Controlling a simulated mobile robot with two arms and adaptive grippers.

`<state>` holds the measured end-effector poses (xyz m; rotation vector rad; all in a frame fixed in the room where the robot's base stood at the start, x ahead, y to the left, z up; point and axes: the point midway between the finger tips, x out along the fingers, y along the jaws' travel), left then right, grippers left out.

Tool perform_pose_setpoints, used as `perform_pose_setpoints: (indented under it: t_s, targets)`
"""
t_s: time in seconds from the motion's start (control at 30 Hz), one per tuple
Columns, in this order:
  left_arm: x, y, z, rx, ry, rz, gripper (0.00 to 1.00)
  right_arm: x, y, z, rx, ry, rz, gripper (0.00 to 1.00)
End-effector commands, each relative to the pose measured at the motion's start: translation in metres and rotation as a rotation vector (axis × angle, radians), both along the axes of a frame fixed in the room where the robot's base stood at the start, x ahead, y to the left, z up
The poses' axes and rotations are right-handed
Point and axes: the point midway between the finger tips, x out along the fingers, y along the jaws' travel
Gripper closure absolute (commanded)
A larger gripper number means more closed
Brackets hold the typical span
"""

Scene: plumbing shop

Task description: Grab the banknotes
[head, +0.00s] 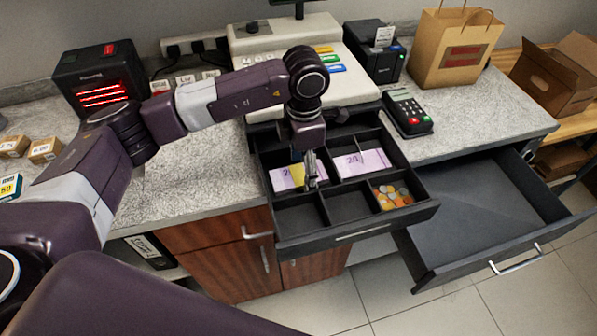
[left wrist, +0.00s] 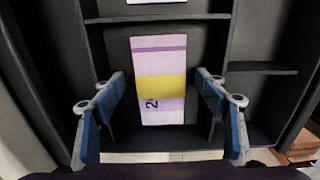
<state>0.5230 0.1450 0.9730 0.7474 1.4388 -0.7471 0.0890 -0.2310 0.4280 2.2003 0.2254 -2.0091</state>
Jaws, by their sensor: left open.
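The banknotes lie in the open black cash drawer (head: 345,232). One purple stack with a yellow band (head: 285,178) is in the left back compartment. Another purple stack (head: 360,163) is in the compartment to its right. My left gripper (head: 311,180) points down over the drawer, close to the banded stack. In the left wrist view the open fingers (left wrist: 160,120) are on either side of the banded stack (left wrist: 160,60), with nothing between them touching it that I can see. My right gripper is not in view.
Coins (head: 393,194) fill the front right compartment. The cash register (head: 345,85) stands behind the drawer. A card terminal (head: 408,112) sits to its right, with an open, empty lower drawer (head: 490,215) below. A paper bag (head: 455,48) and a barcode scanner box (head: 97,80) stand farther off.

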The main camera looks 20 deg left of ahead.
Motion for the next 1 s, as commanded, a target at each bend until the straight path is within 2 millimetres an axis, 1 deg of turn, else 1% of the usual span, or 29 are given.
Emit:
perform_pose_setpoints:
  t_s: [0.17, 0.2, 0.6, 0.87, 1.0]
  targets:
    - [0.0, -0.0003, -0.001, 0.0, 0.0, -0.001, 0.33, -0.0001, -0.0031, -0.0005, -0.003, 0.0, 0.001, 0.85]
    - [0.0, -0.0003, -0.0009, 0.0, 0.0, -0.001, 0.36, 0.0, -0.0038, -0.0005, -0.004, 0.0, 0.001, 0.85]
    - [-0.0001, -0.0006, -0.0005, -0.001, -0.001, -0.001, 0.79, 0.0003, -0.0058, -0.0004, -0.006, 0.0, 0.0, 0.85]
    - [0.0002, -0.0006, 0.0007, -0.001, -0.001, -0.001, 0.79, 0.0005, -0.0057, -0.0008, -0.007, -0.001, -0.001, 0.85]
    - [0.0008, -0.0006, 0.0073, 0.0, -0.003, -0.001, 0.79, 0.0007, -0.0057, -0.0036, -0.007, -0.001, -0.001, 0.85]
